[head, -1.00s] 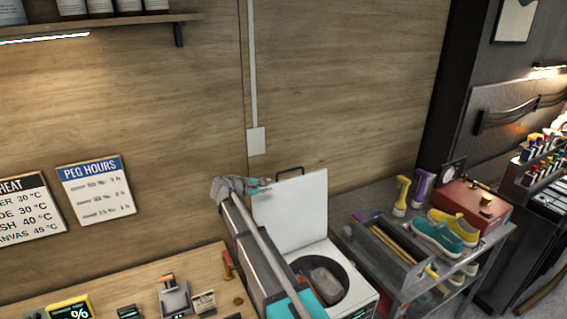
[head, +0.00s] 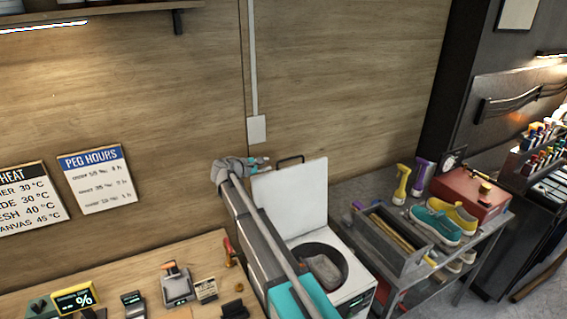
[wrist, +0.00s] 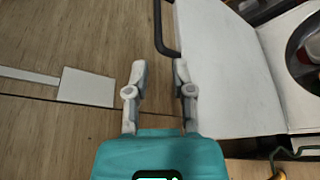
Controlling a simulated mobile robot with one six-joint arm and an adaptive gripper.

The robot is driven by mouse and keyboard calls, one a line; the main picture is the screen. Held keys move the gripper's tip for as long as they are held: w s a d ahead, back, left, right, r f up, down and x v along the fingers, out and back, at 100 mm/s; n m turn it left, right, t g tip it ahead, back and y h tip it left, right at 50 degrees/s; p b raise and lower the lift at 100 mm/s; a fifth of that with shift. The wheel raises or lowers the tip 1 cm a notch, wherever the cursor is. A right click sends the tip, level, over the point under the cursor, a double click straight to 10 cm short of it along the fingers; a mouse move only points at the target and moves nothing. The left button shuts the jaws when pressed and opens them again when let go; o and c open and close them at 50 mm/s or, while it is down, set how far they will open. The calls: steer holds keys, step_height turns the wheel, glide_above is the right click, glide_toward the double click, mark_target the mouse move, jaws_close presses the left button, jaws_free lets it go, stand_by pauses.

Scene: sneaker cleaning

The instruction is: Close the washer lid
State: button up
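The washer (head: 353,262) stands right of the wooden counter, with its round opening uncovered. Its white lid (head: 300,200) is raised, standing up at the back, with a dark handle (head: 290,160) on its top edge. A grey object (head: 325,270) lies inside the drum. My gripper (head: 262,164) is at the lid's upper left corner, close to the handle. In the wrist view my gripper (wrist: 159,75) is open with nothing between its fingers. The lid (wrist: 225,75) and handle (wrist: 161,32) lie beyond and to the right of the fingertips; I see no clear contact.
My arm extends along the washer's left side. A grey cart (head: 470,258) at the right holds a tool caddy (head: 385,245), teal and yellow sneakers (head: 436,226) and a red box (head: 478,200). The counter (head: 130,285) at the left holds small devices. A wall plate (head: 257,129) is behind.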

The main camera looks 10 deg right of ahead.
mark_target(287, 160)
steer(key=b+x, duration=0.2)
steer(key=x, duration=0.9)
steer(key=shift+w+d+b, duration=0.15)
steer(key=shift+d+b, duration=0.1)
steer(key=shift+b, duration=0.15)
jaws_close()
